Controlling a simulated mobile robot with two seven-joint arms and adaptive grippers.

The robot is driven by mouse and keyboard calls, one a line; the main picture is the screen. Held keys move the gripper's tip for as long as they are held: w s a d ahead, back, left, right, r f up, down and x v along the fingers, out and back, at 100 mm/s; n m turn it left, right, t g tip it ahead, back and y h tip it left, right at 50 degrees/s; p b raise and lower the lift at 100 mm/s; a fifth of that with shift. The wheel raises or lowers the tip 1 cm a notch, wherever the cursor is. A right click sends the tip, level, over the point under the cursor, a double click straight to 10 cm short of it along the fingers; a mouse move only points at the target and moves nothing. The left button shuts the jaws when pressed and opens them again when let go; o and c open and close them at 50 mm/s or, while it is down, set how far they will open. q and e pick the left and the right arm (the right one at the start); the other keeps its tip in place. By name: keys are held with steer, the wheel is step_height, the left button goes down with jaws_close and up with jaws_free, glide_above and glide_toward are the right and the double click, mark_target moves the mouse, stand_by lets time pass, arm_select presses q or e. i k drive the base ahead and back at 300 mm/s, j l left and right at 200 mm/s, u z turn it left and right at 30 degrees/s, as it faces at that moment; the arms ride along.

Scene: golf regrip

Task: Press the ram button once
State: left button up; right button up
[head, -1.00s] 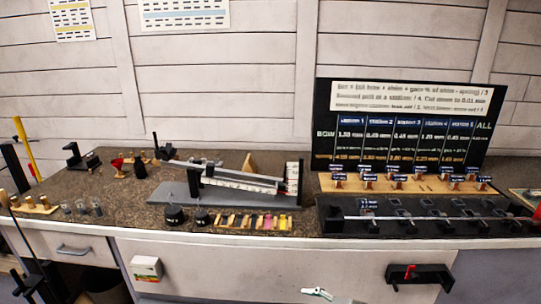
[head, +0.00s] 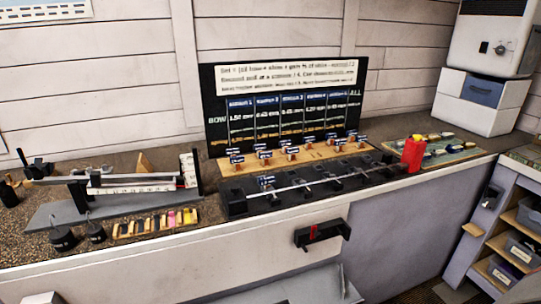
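I cannot make out a part that is clearly the ram button. A black bracket (head: 322,233) with a small red part is fixed to the bench front, below the long black fixture (head: 235,205). A thin shaft lies along that fixture. A red canister (head: 415,153) stands upright at the fixture's right end. Neither gripper shows clearly. A small pale piece at the bottom left edge may be part of my arm, but I cannot tell.
A dark board (head: 212,100) with station labels stands behind a wooden rack (head: 240,168). A grey measuring stand (head: 60,213) is at left, with weights (head: 62,238) before it. A green mat (head: 470,154) lies right. Shelves with bins (head: 520,250) stand far right.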

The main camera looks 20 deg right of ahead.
mark_target(417, 138)
steer(key=z, duration=1.75)
